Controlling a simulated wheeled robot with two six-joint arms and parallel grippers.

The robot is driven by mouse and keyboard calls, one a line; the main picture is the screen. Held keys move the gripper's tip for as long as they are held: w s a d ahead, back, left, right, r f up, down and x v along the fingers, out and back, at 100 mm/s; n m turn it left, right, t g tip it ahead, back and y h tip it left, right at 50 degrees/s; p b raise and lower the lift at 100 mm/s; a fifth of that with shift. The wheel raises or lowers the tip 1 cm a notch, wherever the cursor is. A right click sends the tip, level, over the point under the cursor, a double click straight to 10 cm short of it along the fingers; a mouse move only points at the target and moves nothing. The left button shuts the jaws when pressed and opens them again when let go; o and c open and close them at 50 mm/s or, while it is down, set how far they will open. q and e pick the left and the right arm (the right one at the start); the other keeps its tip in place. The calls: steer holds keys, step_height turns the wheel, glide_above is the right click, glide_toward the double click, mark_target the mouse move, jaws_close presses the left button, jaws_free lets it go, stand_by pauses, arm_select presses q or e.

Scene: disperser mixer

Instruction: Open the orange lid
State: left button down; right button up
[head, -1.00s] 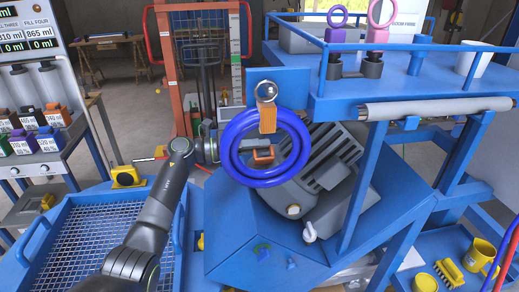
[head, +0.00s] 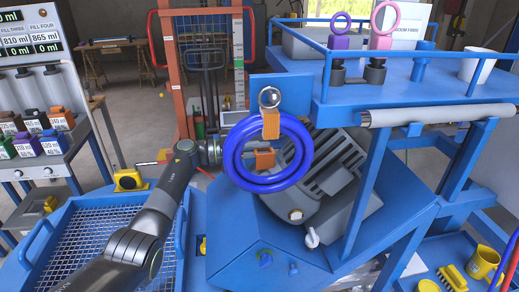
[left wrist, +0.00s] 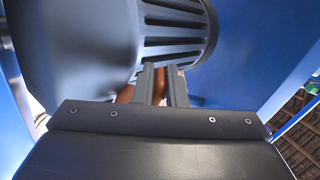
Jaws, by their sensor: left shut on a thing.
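A small orange lid (head: 264,158) shows through the opening of a blue ring-shaped coil (head: 240,172) in the head view, in front of the grey ribbed mixer motor (head: 340,165). My left arm reaches in from the left, and its gripper is partly hidden by the coil. In the left wrist view, the left gripper (left wrist: 162,84) has its fingers close together, with an orange-brown part between them near the grey ribbed housing (left wrist: 170,35). It is shut on this part, which seems to be the orange lid. My right gripper is not in view.
An orange strap (head: 271,124) hangs by the coil below a round metal knob (head: 269,97). A blue shelf (head: 400,95) with a grey roll (head: 440,115) is at upper right. A blue mesh tray (head: 85,240) lies at lower left. Yellow cups and a brush sit at lower right.

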arm_select(q)
steer(key=shift+r, duration=0.1)
stand_by(0.3)
steer(key=c, duration=1.5)
jaws_free()
steer(key=shift+s, duration=0.1)
steer(key=shift+a+f, duration=0.2)
